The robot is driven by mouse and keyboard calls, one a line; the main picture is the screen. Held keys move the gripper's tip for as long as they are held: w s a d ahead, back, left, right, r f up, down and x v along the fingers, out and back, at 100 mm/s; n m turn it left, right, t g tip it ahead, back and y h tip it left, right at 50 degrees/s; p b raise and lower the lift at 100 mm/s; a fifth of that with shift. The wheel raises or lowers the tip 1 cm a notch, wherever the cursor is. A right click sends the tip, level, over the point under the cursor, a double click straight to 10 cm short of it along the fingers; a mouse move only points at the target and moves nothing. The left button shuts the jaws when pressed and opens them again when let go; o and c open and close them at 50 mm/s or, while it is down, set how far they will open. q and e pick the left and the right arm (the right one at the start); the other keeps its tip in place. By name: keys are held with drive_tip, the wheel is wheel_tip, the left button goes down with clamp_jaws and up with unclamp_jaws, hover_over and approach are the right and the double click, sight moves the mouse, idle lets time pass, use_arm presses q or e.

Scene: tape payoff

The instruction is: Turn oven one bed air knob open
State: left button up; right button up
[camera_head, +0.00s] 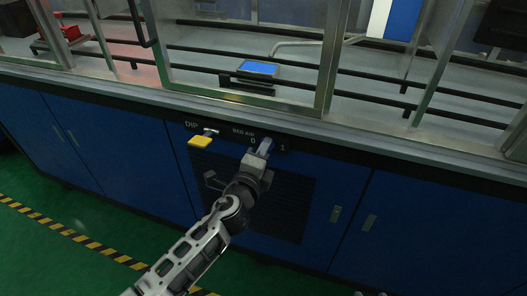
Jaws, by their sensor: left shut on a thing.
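The bed air knob (266,145) is on the dark panel under the counter edge, below the label "BED AIR" and between the marks "0" and "1". My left gripper (262,152) reaches up from below and is shut on the knob. The fingers cover most of it, so its exact angle is hard to read. Small grey tips at the bottom edge of the view, right of centre, may be my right gripper (370,294); too little shows to tell its state.
A yellow tag or handle (200,141) sits by the "DIP" label, left of the knob. A dark vent grille (290,205) lies below the panel between blue cabinet doors (120,150). Metal framing and rails stand above the counter. Green floor with a striped line is at lower left.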

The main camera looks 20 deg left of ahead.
use_arm(q)
drive_tip(key=shift+f, duration=0.1)
drive_tip(key=o, duration=1)
use_arm(e)
drive_tip(key=shift+r, duration=0.1)
use_arm(q)
drive_tip(key=s, duration=0.5)
drive_tip(key=s+b, duration=0.1)
drive_tip(key=s, duration=0.4)
drive_tip(key=s+r+b, duration=0.1)
drive_tip(key=s, duration=0.5)
drive_tip(key=shift+a, duration=0.25)
use_arm(e)
drive_tip(key=shift+a+f, duration=0.15)
drive_tip(key=shift+f, duration=0.2)
